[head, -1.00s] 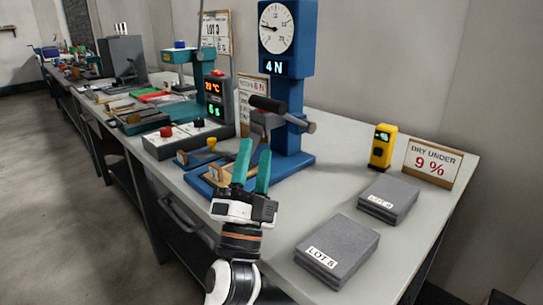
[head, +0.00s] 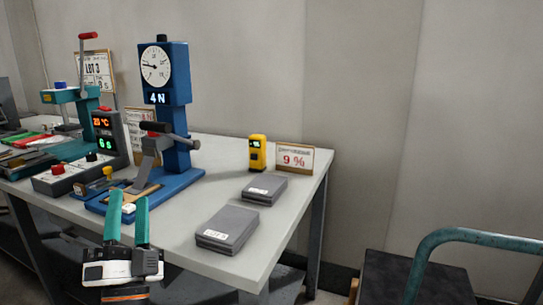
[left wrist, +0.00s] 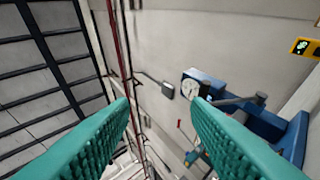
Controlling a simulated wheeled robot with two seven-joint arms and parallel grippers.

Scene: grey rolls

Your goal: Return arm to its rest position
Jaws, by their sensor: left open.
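My left gripper (head: 127,218) is in the lower left of the head view, in front of the bench's front edge, with its teal fingers pointing up. The fingers are apart with nothing between them. In the left wrist view the two teal fingers (left wrist: 162,105) frame the wall, ceiling and part of the blue press (left wrist: 245,120). In the head view the blue press (head: 178,140) with a round dial and a "4 N" display stands on the bench just beyond the gripper. My right gripper is in neither view.
On the bench (head: 262,232) lie two grey slab stacks, a front one (head: 228,230) and a rear one (head: 264,190). A yellow meter (head: 257,153) and a "9 %" sign (head: 295,158) stand behind. A grey control box (head: 80,172) is at left. A cart with a teal handle (head: 470,237) is at right.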

